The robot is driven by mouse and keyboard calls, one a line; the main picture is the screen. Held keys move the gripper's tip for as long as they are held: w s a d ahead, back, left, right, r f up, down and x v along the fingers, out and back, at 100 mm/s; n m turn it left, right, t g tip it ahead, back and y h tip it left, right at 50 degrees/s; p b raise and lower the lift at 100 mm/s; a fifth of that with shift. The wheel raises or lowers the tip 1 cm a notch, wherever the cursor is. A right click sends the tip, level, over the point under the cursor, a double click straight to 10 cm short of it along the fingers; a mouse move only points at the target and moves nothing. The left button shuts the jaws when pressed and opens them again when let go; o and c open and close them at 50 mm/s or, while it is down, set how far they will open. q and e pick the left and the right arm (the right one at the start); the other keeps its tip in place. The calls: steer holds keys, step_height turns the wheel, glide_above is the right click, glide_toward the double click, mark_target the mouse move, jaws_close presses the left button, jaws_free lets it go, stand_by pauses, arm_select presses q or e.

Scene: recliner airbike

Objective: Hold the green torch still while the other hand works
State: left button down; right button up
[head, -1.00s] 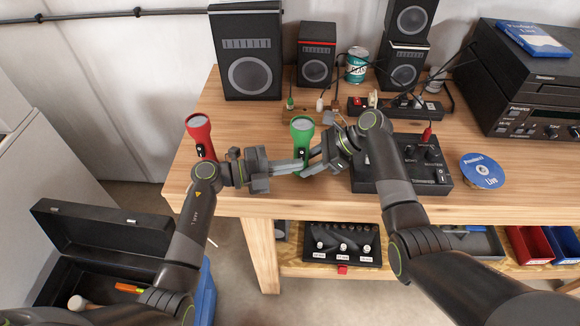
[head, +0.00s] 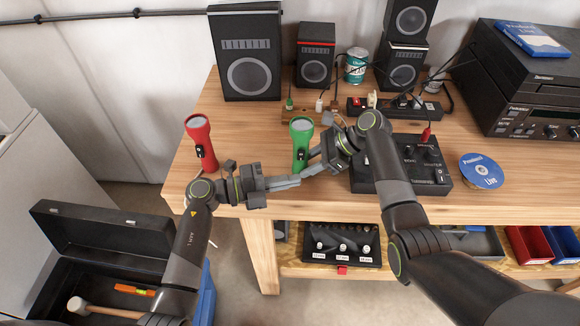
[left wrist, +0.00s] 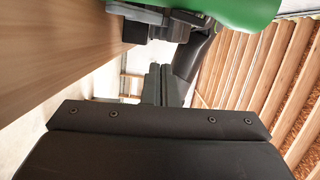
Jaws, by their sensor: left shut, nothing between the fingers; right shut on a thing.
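The green torch (head: 301,132) stands upright on the wooden bench, lens end up. My right gripper (head: 307,168) is shut on the green torch low on its body, coming in from the right. My left gripper (head: 297,181) is shut and empty, just in front of the torch near the bench's front edge. Its fingertips overlap the right fingers in the head view, so I cannot tell whether they touch. In the left wrist view, part of the green torch (left wrist: 228,10) shows at the top edge.
A red torch (head: 200,140) stands to the left on the bench (head: 240,125). A black mixer box (head: 432,172) and a disc (head: 482,171) are to the right. Speakers (head: 248,75) and a power strip (head: 425,110) stand behind. An open case (head: 105,232) with a mallet is below left.

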arm_select(q)
steer(key=v, duration=0.9)
steer(key=shift+a+f, duration=0.25)
steer(key=shift+a, duration=0.05)
arm_select(e)
steer(key=o, duration=0.7)
steer(key=shift+v, duration=3.3)
steer(key=o, duration=0.6)
steer(key=shift+c, duration=0.2)
